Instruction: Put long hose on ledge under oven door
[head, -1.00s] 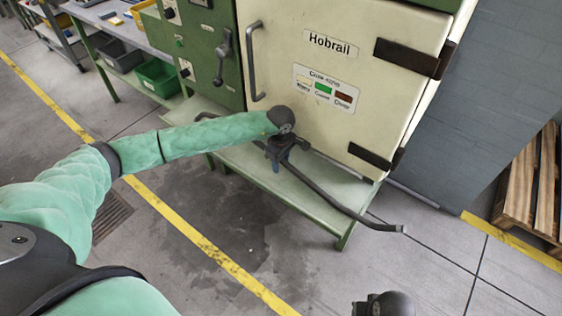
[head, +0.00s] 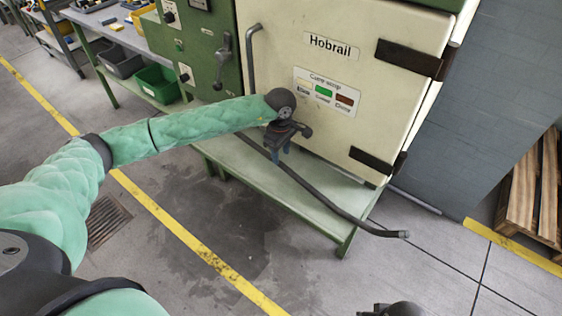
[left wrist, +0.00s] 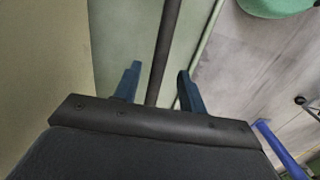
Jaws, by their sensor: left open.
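The long dark hose (head: 345,213) lies on the pale green ledge (head: 325,215) under the cream oven door (head: 340,60). Its right end (head: 404,234) sticks out past the ledge's right edge. My left gripper (head: 283,150) is just above the hose by the door. In the left wrist view its two blue fingers (left wrist: 156,88) are open, with the hose (left wrist: 167,50) running between them and a gap on each side. The hose's far left part is partly hidden behind my left arm. Only a small part of my right arm shows at the bottom edge of the head view; its fingers are not visible.
The oven door has a vertical handle (head: 253,60) and dark hinges at right. A workbench with a green bin (head: 158,83) stands at the left. A wooden pallet (head: 530,185) lies at the right. The floor in front of the ledge is clear.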

